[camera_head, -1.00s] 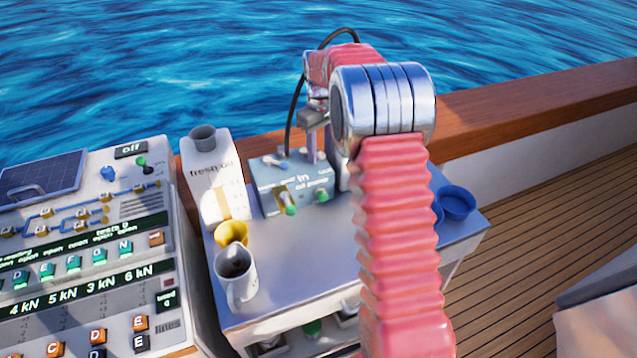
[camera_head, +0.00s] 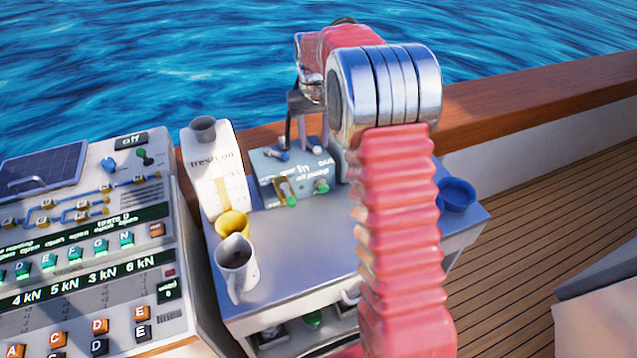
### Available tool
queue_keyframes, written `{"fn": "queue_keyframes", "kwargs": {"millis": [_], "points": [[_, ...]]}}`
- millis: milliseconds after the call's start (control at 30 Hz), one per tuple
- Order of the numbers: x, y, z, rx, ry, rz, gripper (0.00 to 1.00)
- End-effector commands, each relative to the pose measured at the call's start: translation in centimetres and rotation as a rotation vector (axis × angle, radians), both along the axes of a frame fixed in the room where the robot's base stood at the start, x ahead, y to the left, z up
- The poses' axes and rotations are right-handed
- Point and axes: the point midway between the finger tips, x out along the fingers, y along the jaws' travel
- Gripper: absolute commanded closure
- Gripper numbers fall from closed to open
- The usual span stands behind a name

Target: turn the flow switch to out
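My gripper (camera_head: 302,137) points down at the box's top rear edge, close to the small levers. Its fingertips are small and partly merge with the box, so contact and opening are unclear.
Left of the box stand a white fresh oil canister (camera_head: 203,165), a yellow funnel (camera_head: 232,223) and a white jug (camera_head: 237,268). A blue cup (camera_head: 457,194) sits at the table's right. A control panel (camera_head: 90,250) stands left. The table's middle is clear.

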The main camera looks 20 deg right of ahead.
Motion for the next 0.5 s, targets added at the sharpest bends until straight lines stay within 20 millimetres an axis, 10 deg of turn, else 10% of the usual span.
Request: {"fn": "queue_keyframes", "kwargs": {"millis": [500], "points": [[0.0,-0.1,7.3,0.0,-0.001,0.002,0.61]]}}
